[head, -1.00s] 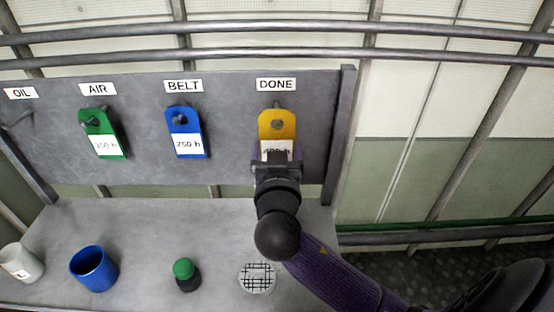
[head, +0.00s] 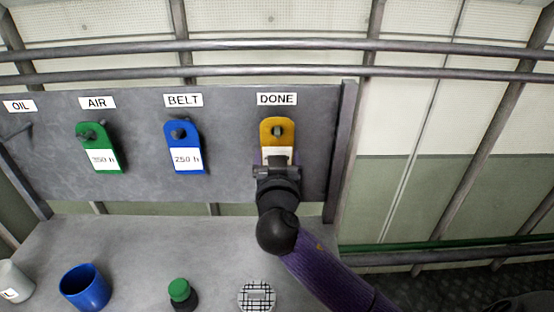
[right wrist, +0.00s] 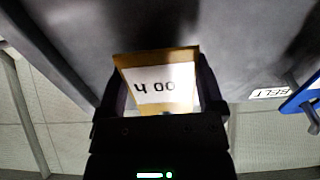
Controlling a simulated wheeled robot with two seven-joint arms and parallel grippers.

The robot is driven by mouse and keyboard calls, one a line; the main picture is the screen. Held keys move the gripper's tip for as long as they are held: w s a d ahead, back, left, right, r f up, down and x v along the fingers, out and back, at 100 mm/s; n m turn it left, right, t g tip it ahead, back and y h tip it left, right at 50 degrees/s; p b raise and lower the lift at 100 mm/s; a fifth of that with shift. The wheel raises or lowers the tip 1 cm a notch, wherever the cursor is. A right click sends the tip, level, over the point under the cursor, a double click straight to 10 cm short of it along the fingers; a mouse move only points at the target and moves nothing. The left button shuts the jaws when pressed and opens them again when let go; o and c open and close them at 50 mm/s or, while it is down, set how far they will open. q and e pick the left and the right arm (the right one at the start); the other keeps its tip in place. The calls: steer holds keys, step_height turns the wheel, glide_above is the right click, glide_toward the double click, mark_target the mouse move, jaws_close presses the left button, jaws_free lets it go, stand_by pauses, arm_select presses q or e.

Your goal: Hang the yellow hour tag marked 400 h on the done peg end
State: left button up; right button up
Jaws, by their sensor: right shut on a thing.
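The yellow hour tag (head: 267,133) is in front of the board below the DONE label (head: 276,99). A dark peg end shows at its hole. I cannot tell how far the peg passes through. My right gripper (head: 277,165) is shut on the lower part of the tag and hides most of its white label. My left gripper is not in view.
A green 350 h tag (head: 87,140) hangs under AIR and a blue 250 h tag (head: 184,142) under BELT. The OIL peg (head: 18,130) is bare. A blue cup (head: 85,288), a white cup (head: 13,283), a green-topped item (head: 179,289) and a gridded disc (head: 257,297) stand on the bench.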

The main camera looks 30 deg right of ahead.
steer(key=o, duration=0.8)
steer(key=b+v, duration=0.2)
steer(key=v, duration=0.8)
steer(key=shift+s+f, duration=0.1)
